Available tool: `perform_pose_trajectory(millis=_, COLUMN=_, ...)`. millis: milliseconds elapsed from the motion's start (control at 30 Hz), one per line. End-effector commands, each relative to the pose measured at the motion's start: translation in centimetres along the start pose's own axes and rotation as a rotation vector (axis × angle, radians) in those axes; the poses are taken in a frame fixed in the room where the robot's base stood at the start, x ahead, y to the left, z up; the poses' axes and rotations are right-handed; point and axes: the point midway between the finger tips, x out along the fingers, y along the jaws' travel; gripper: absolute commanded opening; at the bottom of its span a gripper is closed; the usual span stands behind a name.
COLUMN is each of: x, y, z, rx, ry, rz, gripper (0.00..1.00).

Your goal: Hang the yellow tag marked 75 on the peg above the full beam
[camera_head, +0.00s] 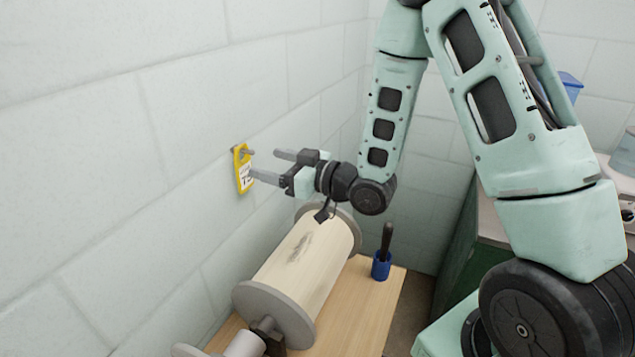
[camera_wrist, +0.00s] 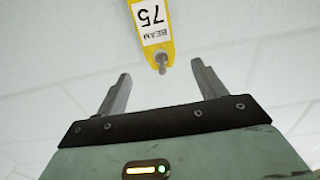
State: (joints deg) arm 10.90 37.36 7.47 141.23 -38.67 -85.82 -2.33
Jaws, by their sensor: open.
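The yellow tag (camera_head: 243,170) with a white label hangs on the peg (camera_head: 249,152) on the white wall, above the beam. In the wrist view the tag (camera_wrist: 151,27) appears upside down and its label reads BEAM 75. The peg (camera_wrist: 162,66) passes through the tag's hole end there. My gripper (camera_head: 264,165) is open and empty, its fingers pointing at the wall near the tag. In the wrist view my gripper (camera_wrist: 162,90) has its two fingers apart, with the tag beyond them and clear of both. The full beam (camera_head: 306,256), wound with cream yarn, lies below.
The beam's grey flanges (camera_head: 275,312) rest over a wooden table (camera_head: 366,308). A blue cup (camera_head: 381,265) with a dark-handled tool stands at the table's right. A counter with a blue container (camera_head: 571,86) is at the far right. The wall is close on the left.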

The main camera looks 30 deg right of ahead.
Motion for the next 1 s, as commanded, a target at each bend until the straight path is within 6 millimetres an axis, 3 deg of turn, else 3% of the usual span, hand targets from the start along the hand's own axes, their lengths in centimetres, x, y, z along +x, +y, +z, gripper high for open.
perform_pose_trajectory(millis=100, x=-2.2, y=0.1, z=0.3, rx=0.000, ry=0.001, rz=0.004, gripper=0.70)
perform_pose_trajectory(millis=433, x=-5.0, y=0.0, z=-0.7, rx=0.005, ry=-0.003, rz=0.002, gripper=0.70)
perform_pose_trajectory(millis=1000, x=-10.1, y=0.1, z=-0.3, rx=0.003, ry=-0.002, rz=0.002, gripper=0.70)
